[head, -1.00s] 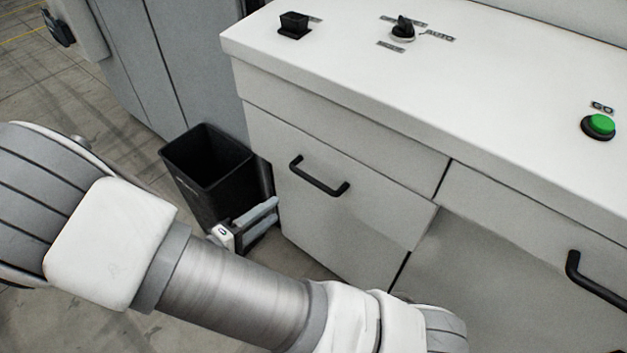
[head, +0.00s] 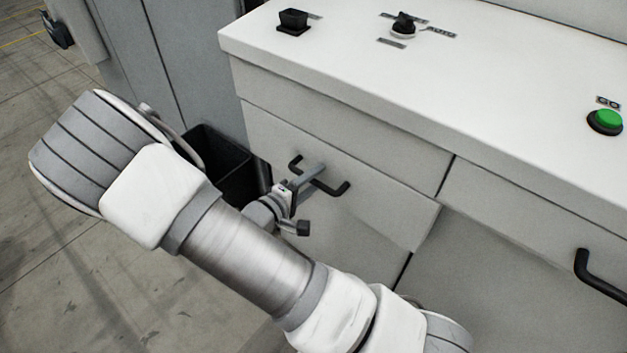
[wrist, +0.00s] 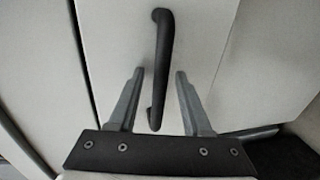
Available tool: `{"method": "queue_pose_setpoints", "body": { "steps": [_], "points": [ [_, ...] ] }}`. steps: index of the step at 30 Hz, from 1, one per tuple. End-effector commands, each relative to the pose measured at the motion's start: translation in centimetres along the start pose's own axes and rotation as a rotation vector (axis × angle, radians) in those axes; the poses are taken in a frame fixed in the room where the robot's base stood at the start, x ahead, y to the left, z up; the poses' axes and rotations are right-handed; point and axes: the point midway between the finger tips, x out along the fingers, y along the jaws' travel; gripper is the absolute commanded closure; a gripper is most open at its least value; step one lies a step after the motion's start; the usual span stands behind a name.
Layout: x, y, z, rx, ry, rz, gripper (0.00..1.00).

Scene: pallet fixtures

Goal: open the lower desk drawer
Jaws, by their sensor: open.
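The desk drawer front (head: 285,140) is light grey with a black bar handle (head: 330,187), in the left part of the desk in the head view. My gripper (head: 316,180) is at this handle, and one grey finger overlaps it in the picture. In the wrist view my gripper (wrist: 160,78) is open, with its two fingers apart and the black handle (wrist: 160,60) running lengthwise between them. I see no finger touching the handle, and the depth between them is hard to tell.
A black bin (head: 228,165) stands on the floor left of the desk, partly behind my arm. A second black handle (head: 600,278) is at the right. The desk top carries a green button (head: 606,121), a rotary switch (head: 403,24) and a black socket (head: 293,21).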

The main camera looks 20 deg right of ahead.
Motion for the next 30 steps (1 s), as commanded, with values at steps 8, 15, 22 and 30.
{"method": "queue_pose_setpoints", "body": {
  "steps": [8, 15, 22, 30],
  "points": [
    [-0.02, 0.01, -0.01, 0.001, 0.0, 0.0, 0.69],
    [-0.03, 0.01, -0.01, 0.001, 0.0, 0.0, 1.0],
    [-0.04, 0.02, -0.01, 0.001, 0.0, 0.0, 1.0],
    [-0.05, 0.02, -0.01, 0.001, 0.0, 0.0, 1.0]
  ]
}}
